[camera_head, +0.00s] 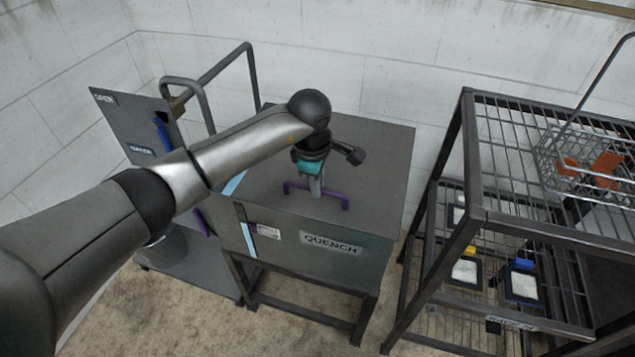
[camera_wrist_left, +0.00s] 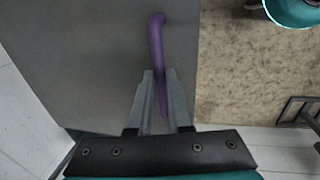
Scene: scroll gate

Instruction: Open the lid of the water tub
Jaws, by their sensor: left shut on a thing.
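The water tub (camera_head: 295,255) is a dark grey box on legs, with a "QUENCH" label on its front. Its flat grey lid (camera_head: 375,150) lies closed on top and carries a purple handle (camera_head: 333,198). My left gripper (camera_head: 316,190) reaches down over the lid and is shut on the purple handle. In the left wrist view the handle (camera_wrist_left: 157,45) runs between the two fingers (camera_wrist_left: 160,100), with the grey lid (camera_wrist_left: 80,50) behind it. My right gripper is in neither view.
A dark metal rack (camera_head: 470,215) stands to the right, with a wire basket (camera_head: 590,170) holding orange items on top. A cart with a grey panel (camera_head: 135,125) and tube rails stands on the left. A white block wall is close behind the tub.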

